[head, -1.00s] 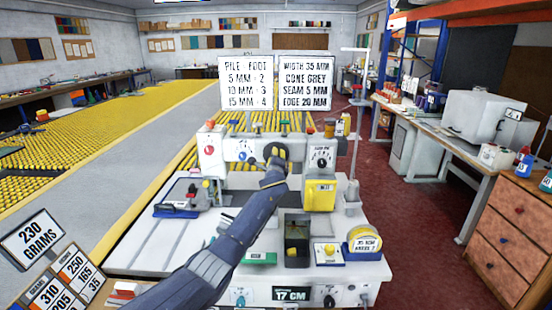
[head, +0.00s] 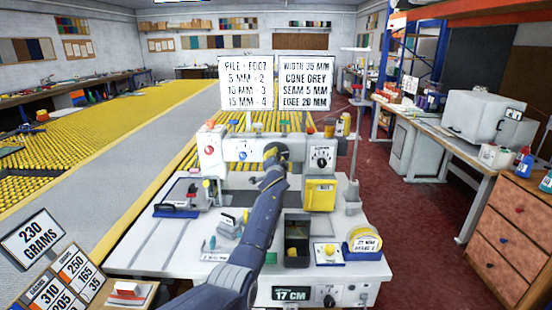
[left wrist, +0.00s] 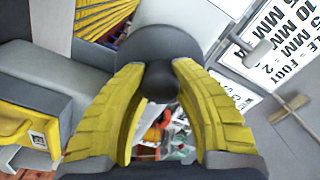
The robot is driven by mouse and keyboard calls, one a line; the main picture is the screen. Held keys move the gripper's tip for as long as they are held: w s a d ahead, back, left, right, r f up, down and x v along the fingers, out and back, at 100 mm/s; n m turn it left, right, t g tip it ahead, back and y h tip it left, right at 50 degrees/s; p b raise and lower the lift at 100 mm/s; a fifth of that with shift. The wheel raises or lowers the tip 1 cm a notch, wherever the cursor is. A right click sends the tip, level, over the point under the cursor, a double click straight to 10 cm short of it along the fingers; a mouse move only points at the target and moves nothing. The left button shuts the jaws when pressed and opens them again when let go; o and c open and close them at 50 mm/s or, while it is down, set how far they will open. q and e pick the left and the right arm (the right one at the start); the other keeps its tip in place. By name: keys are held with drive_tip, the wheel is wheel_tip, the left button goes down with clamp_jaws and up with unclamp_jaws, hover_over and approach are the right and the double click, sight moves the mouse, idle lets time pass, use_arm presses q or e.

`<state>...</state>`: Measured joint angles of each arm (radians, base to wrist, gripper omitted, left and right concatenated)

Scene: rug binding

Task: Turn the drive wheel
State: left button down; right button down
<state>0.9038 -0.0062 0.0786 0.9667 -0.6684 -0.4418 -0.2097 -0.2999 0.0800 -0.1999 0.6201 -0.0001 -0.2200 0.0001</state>
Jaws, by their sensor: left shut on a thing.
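The drive wheel (left wrist: 165,42) shows as a dark grey round disc in the left wrist view. A small dark ball-shaped knob (left wrist: 158,84) stands out from it, between my yellow fingers. My left gripper (head: 275,152) is at the upper front of the white sewing machine (head: 238,143) and hides most of the wheel in the head view. In the left wrist view the left gripper (left wrist: 158,72) is shut on the knob, one finger at each side. My right gripper is not in view.
A dial (head: 321,157) and a yellow box (head: 319,195) are right of the gripper. A black bin (head: 297,240) and a tape roll (head: 364,243) stand on the white table (head: 150,245). Two signs (head: 246,83) rise behind the machine.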

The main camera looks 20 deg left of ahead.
use_arm(q)
drive_tip(key=shift+a+f+n, duration=0.1)
drive_tip(key=shift+a+n, duration=0.1)
drive_tip(key=shift+n, duration=0.45)
drive_tip(key=shift+a+n, duration=0.15)
drive_tip(key=shift+n, duration=0.5)
drive_tip(key=shift+s+f, duration=0.1)
drive_tip(key=shift+f, duration=0.05)
drive_tip(key=c, duration=1.1)
unclamp_jaws()
drive_tip(key=shift+a, duration=0.15)
drive_tip(key=shift+c, duration=0.2)
drive_tip(key=shift+o, duration=1)
drive_tip(key=shift+d, duration=0.3)
drive_tip(key=shift+v, duration=6)
